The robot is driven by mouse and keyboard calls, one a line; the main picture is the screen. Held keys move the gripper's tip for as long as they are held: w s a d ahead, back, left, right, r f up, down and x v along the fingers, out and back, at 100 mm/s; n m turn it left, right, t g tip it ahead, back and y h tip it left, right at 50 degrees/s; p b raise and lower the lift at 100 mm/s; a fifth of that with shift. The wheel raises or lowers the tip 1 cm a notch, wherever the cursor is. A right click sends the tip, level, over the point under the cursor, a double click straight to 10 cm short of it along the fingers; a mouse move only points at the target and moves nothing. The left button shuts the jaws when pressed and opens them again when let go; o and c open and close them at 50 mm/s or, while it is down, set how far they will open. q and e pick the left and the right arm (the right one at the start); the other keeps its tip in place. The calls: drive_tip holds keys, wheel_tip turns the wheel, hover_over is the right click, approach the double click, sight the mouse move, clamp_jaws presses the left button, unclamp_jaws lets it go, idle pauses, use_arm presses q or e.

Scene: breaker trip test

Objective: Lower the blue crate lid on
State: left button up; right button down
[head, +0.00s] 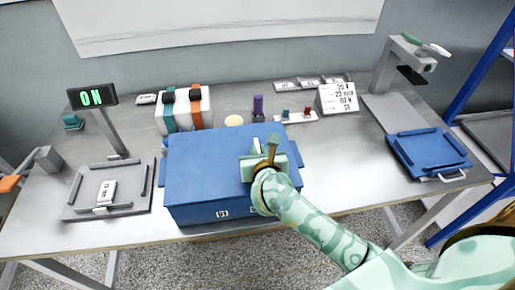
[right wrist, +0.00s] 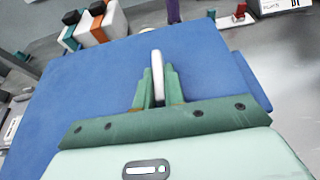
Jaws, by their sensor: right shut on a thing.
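The blue crate (head: 240,213) stands at the front middle of the grey bench. Its flat blue lid (head: 205,155) covers the top of the crate, and no clear gap shows between them; I cannot tell if it is fully seated. My right gripper (head: 270,152) is over the right part of the lid. In the right wrist view, its green fingers (right wrist: 159,88) are shut on the upright white lid handle (right wrist: 157,65), with the blue lid (right wrist: 95,90) spread below. The crate's inside is hidden. My left gripper is not in view.
A grey tray (head: 75,211) with a white breaker (head: 107,192) lies left of the crate. A blue tray (head: 430,152) lies at the right.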

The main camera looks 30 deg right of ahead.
drive_tip(key=shift+f, duration=0.2)
drive_tip(key=c, duration=1.4)
unclamp_jaws()
drive_tip(key=p+v, duration=0.2)
drive_tip(key=v, duration=1.4)
drive_tip(key=shift+s, duration=0.25)
